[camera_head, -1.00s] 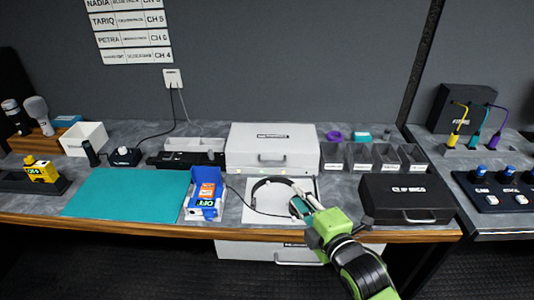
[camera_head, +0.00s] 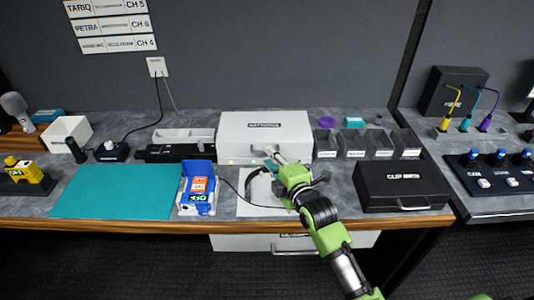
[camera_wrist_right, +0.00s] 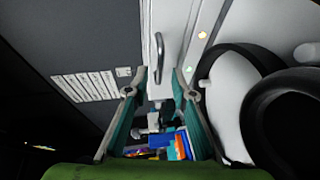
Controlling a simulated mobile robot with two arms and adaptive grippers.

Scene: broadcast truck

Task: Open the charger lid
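The charger (camera_head: 240,130) is a white box with a dark label on its front, standing at the back middle of the bench. Its lid is down. In the right wrist view its pale front (camera_wrist_right: 178,35) shows a metal handle (camera_wrist_right: 158,55) and small lit lights. My right gripper (camera_head: 271,161) is in front of the charger's lower front. In the wrist view its teal fingers (camera_wrist_right: 159,80) are apart, with nothing between the tips. The handle lies just beyond the tips; I cannot tell whether they touch. My left gripper is not in view.
A headset (camera_head: 250,183) lies on a white mat under my right arm. A blue box (camera_head: 197,190) with an orange item is to the left. A black case (camera_head: 400,180) and small grey bins (camera_head: 355,144) are to the right. The teal mat (camera_head: 120,190) is clear.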

